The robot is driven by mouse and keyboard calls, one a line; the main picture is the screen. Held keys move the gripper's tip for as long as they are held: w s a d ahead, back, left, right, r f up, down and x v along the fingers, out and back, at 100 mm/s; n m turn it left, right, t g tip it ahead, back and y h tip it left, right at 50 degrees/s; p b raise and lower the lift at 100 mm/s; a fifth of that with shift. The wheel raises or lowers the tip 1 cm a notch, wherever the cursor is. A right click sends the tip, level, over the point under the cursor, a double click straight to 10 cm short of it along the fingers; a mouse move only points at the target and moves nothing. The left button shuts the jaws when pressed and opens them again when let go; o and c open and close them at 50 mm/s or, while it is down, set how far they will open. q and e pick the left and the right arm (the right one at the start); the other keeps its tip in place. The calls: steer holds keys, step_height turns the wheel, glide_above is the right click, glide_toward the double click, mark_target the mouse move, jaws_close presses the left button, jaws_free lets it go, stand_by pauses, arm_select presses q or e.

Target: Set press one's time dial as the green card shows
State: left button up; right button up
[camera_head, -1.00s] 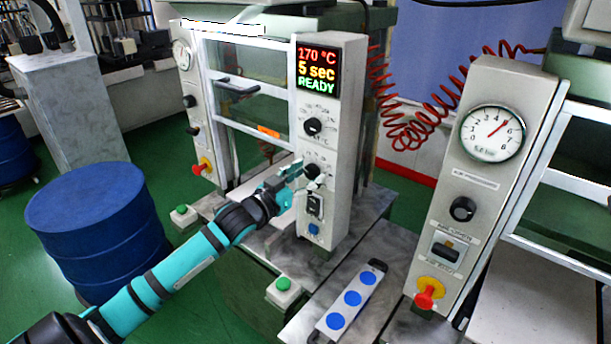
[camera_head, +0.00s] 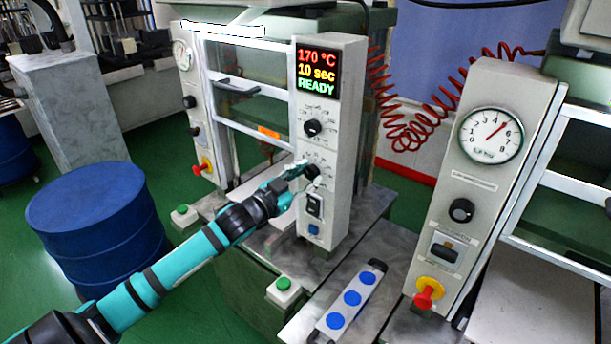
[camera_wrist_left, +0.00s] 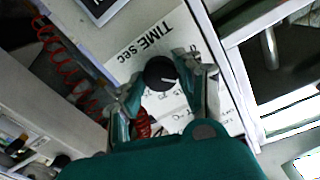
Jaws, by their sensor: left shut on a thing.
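Press one's panel (camera_head: 342,130) stands upright in the middle of the head view. Its display (camera_head: 318,72) reads 170 °C, 10 sec, READY. The black time dial (camera_head: 312,172) is the lower of two round knobs on the panel. In the left wrist view the dial (camera_wrist_left: 160,72) sits under the label "TIME sec", with a white pointer line. My left gripper (camera_head: 304,172) is shut on the dial, one finger on each side, as the left wrist view (camera_wrist_left: 163,88) also shows. The fingers hide part of the scale. I see no green card. My right gripper is out of view.
The upper knob (camera_head: 313,128) is just above the dial; a switch (camera_head: 314,205) and blue button (camera_head: 313,230) are below. A second panel with a gauge (camera_head: 491,135) stands right. A blue drum (camera_head: 100,225) stands left, near my arm. A plate with blue discs (camera_head: 352,299) lies in front.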

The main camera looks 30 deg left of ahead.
arm_select(q)
steer(key=shift+m, duration=1.3)
steer(key=o, duration=1.2)
steer(key=shift+c, duration=0.2)
steer(key=shift+s, duration=0.15)
steer(key=s+a, duration=0.1)
steer(key=s, duration=1)
steer(key=shift+s+r, duration=0.15)
steer(key=shift+s, duration=0.2)
steer(key=shift+a, duration=0.1)
